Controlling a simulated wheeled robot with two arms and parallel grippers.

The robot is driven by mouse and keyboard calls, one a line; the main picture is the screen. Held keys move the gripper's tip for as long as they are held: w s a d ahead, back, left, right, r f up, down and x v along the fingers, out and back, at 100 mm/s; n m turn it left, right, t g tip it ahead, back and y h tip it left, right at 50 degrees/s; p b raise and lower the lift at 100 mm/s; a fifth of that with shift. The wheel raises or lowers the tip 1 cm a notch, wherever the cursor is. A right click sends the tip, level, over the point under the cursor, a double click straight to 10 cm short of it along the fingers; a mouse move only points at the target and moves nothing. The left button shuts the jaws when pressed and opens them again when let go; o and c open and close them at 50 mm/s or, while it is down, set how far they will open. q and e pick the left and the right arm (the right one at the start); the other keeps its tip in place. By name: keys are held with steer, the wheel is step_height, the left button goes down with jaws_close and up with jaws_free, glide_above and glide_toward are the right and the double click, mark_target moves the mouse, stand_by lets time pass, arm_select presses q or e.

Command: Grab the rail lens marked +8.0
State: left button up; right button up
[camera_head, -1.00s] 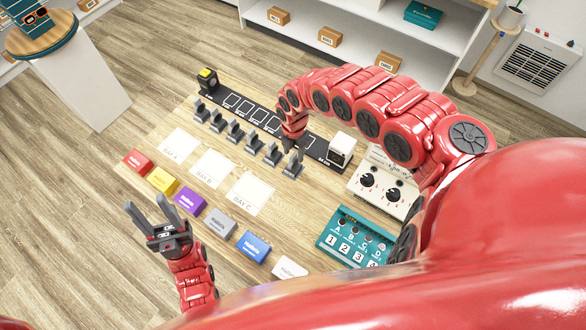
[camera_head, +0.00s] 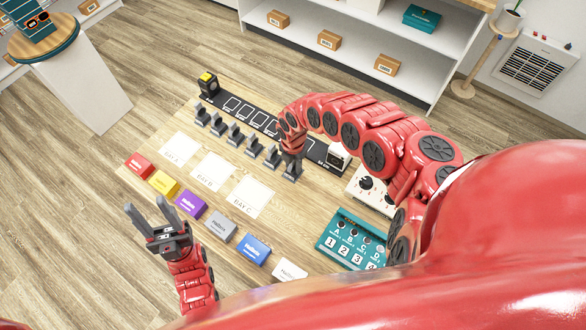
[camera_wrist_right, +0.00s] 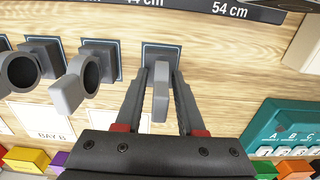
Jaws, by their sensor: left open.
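A row of grey rail lenses (camera_head: 234,134) stands on the wooden table; no lens marking is legible, so I cannot tell which is +8.0. My right gripper (camera_head: 291,158) is down at the row's right end in the head view. In the right wrist view its fingers (camera_wrist_right: 161,78) are spread on either side of one grey lens (camera_wrist_right: 160,100), with narrow gaps showing. The fingertips' contact is unclear. Two more lenses with round rings, one of them the neighbouring lens (camera_wrist_right: 75,85), stand to its left. My left gripper (camera_head: 145,204) is open and empty near the table's front-left edge.
A black rail (camera_head: 250,117) with centimetre marks lies behind the lenses. White bay cards (camera_head: 212,171) and a row of coloured boxes, such as the purple box (camera_head: 190,204), lie in front. A teal panel (camera_head: 350,240) and a white knob box (camera_head: 366,190) stand at right.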

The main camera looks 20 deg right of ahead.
jaws_close()
stand_by(0.3)
